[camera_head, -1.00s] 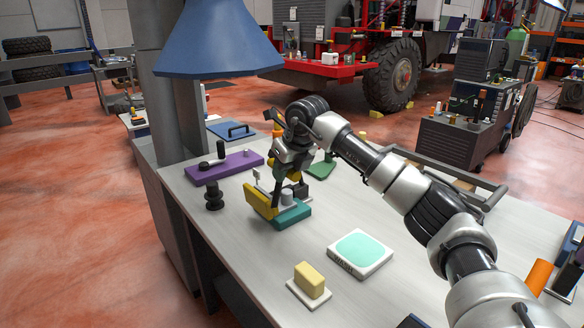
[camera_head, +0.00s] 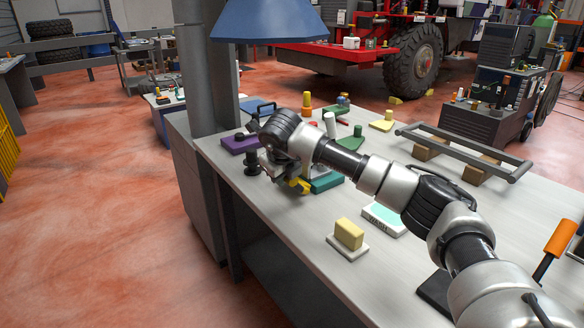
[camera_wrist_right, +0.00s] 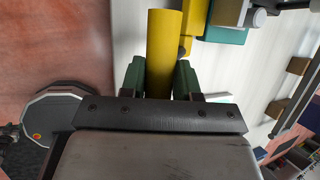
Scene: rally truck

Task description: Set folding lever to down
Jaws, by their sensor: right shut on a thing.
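The folding lever is a yellow bar (camera_wrist_right: 163,45) that runs between my right gripper's fingers in the right wrist view. In the head view, a small part of the yellow lever (camera_head: 299,186) shows low beside its teal base (camera_head: 328,182), close to the table's left edge. My right gripper (camera_wrist_right: 160,80) is shut on the yellow bar, with a green finger on each side. In the head view my right wrist hides most of the gripper (camera_head: 285,181) and part of the base. The lever's exact angle is hard to tell. My left gripper is not in view.
A black knob (camera_head: 251,158) and a purple block (camera_head: 238,144) stand left of my wrist. A yellow block on a white plate (camera_head: 348,236) and a white-and-mint pad (camera_head: 384,218) lie nearer. A blue lamp shade (camera_head: 268,22) hangs above.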

